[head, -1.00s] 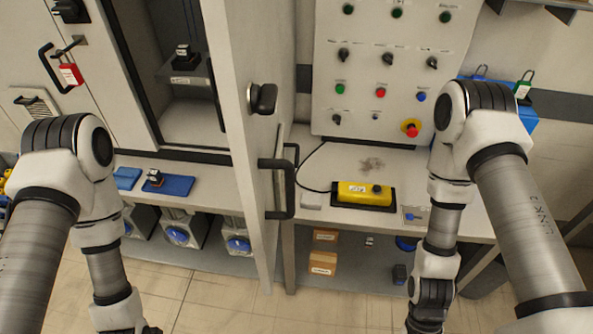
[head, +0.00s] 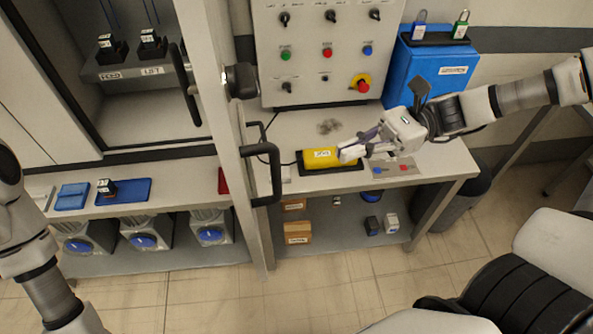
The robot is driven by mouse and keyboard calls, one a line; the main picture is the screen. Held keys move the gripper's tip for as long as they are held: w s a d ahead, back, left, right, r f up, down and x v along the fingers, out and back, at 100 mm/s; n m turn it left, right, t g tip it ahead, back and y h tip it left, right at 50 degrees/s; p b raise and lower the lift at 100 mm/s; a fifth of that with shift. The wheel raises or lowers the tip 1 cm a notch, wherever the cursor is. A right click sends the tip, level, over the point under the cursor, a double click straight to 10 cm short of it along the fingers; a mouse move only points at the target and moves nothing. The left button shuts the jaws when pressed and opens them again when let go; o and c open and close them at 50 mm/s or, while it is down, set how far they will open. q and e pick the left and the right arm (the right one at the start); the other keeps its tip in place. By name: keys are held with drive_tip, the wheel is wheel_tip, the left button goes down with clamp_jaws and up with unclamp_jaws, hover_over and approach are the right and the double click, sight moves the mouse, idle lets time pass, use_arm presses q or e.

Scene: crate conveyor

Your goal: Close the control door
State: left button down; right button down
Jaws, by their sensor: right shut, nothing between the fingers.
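The control door (head: 210,105) is a pale panel seen nearly edge-on. It stands open, swung out towards me at the right side of the cabinet opening. A dark knob (head: 240,80) and a black pull handle (head: 263,175) show on its right side. The cabinet interior (head: 140,100) is exposed to its left. My right gripper (head: 350,153) is shut and empty, reaching in from the right over the bench by the yellow box. It is to the right of the handle and apart from it. My left arm is at the left edge; its gripper is out of view.
The yellow box (head: 322,157) lies on the bench (head: 285,122) below the button panel (head: 325,85). A blue box (head: 430,72) with padlocks is at right. Breakers labelled FEED (head: 110,50) and LIFT (head: 151,44) are inside the cabinet. Floor is clear in front.

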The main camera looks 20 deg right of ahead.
drive_tip(key=a, duration=0.9)
drive_tip(key=shift+a+b, duration=0.3)
drive_tip(key=shift+a, duration=0.1)
drive_tip(key=shift+s+d+f, duration=0.1)
